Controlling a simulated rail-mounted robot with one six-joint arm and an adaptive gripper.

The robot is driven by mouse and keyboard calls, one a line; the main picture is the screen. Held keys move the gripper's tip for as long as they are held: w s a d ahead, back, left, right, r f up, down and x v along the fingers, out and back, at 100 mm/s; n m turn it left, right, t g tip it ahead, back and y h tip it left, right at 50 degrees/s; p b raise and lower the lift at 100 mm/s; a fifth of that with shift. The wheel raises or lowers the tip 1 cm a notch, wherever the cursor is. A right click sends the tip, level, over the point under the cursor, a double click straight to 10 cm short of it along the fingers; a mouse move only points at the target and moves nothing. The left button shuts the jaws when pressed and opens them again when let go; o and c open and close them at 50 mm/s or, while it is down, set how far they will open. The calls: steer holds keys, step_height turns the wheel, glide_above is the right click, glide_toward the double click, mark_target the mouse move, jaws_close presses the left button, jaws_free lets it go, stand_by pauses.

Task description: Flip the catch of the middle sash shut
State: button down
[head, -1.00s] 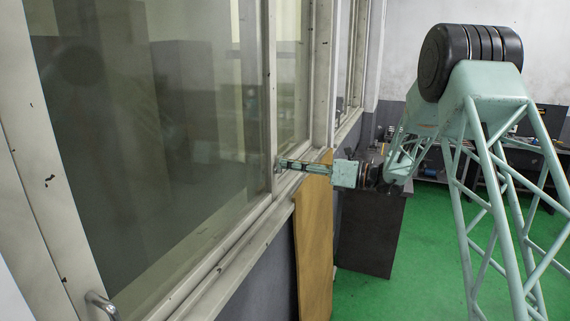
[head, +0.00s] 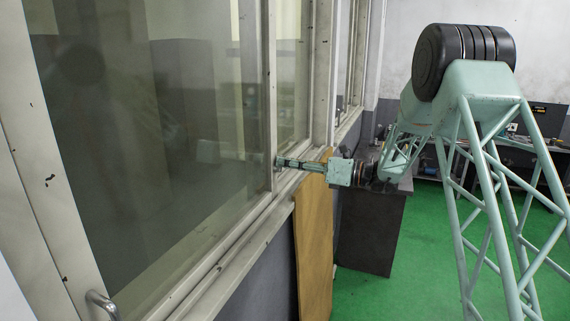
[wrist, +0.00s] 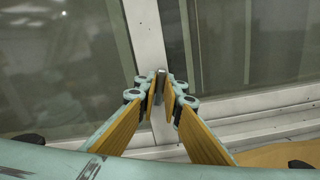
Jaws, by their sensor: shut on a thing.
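The catch (wrist: 160,82) is a small metal piece low on the upright frame member between two panes. In the wrist view my gripper (wrist: 161,95) has its two orange-padded fingers closed on either side of it, with the tip of the catch showing between them. In the head view my gripper (head: 279,162) reaches left to the lower part of the window upright (head: 270,110), and the catch is hidden by the fingertips there. The large sash pane (head: 140,130) is to the left of the upright and a narrower pane (head: 292,90) is to the right.
A metal handle (head: 101,303) is at the near lower corner of the large sash. A window sill (head: 235,250) runs below the panes. A wooden board (head: 314,235) leans under the sill, beside a dark cabinet (head: 370,230). The green floor (head: 400,290) is clear in front.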

steer(key=shift+s+n+b, duration=0.1)
steer(key=shift+n+b, duration=0.3)
steer(key=shift+b, duration=0.35)
steer(key=shift+s+a+n+b, duration=0.1)
steer(key=shift+s+n+b, duration=0.05)
steer(key=shift+n+b, duration=0.75)
steer(key=shift+s+a+n+b, duration=0.15)
steer(key=shift+n+b, duration=0.45)
steer(key=shift+b, duration=0.5)
steer(key=shift+d+r, duration=0.1)
steer(key=c, duration=2.7)
jaws_free()
steer(key=shift+c, duration=0.2)
steer(key=shift+d, duration=0.15)
steer(key=v, duration=1.1)
steer(key=shift+d, duration=0.35)
steer(key=shift+s, duration=0.25)
